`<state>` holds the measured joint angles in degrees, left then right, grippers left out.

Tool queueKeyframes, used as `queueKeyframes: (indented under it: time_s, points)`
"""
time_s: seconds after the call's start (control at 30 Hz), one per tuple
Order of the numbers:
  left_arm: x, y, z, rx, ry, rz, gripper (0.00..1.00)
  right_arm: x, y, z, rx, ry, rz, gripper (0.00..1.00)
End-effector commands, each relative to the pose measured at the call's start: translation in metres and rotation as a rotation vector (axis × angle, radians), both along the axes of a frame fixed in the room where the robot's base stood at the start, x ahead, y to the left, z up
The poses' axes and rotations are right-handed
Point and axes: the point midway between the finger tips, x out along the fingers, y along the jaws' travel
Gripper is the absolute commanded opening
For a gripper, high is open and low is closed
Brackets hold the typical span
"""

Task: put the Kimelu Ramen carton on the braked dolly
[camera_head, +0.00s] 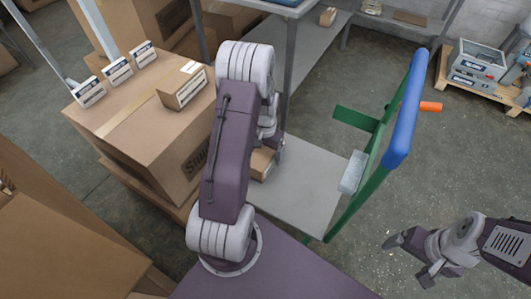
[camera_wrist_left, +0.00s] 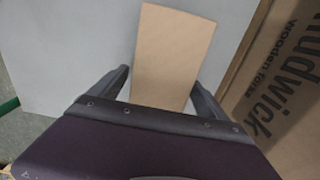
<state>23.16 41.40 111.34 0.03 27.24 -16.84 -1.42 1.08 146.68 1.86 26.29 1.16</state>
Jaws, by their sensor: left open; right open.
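A small plain tan carton (camera_wrist_left: 174,48) lies on the grey platform in the left wrist view, between the spread fingers of my left gripper (camera_wrist_left: 161,80). In the head view this carton (camera_head: 262,162) shows at the platform's left edge, partly hidden by my left arm. No name is readable on it, so I cannot tell whether it is the Kimelu Ramen carton. The dolly (camera_head: 312,188) has a grey platform, a green frame and a blue handle. My left gripper is open, with no clear grip on the carton. My right gripper (camera_head: 407,260) is open and empty at lower right.
A large cardboard box (camera_head: 140,120) stands left of the dolly, bearing a small labelled carton (camera_head: 182,88) and several white-labelled small boxes (camera_head: 118,71). A metal shelf (camera_head: 310,40) stands behind. A pallet (camera_head: 478,85) is at far right. The platform's right part is bare.

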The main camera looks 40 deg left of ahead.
Motion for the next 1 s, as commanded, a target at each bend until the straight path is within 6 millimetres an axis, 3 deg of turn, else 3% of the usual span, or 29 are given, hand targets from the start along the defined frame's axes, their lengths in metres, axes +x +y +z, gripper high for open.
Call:
queueKeyframes:
  time_s: [0.43, 0.6, 0.77, 0.87, 1.0]
  points:
    - [0.001, 0.000, 0.101, 0.001, -0.003, 0.000, 0.87, 0.000, 0.000, 0.057, 0.000, 0.000, 0.000, 0.87]
    - [0.000, 0.000, 0.120, 0.000, -0.001, 0.000, 0.87, 0.000, 0.000, 0.065, 0.000, 0.000, 0.000, 0.87]
    - [0.000, 0.000, 0.123, 0.000, 0.000, 0.000, 0.87, 0.000, 0.000, 0.064, 0.000, 0.000, 0.000, 0.87]
    - [-0.006, -0.026, 0.135, 0.004, -0.017, -0.019, 0.87, 0.000, 0.000, 0.064, 0.000, 0.000, 0.000, 0.87]
    - [-0.048, -0.102, 0.162, 0.001, -0.064, -0.065, 0.87, 0.000, 0.000, 0.064, 0.000, 0.000, 0.000, 0.87]
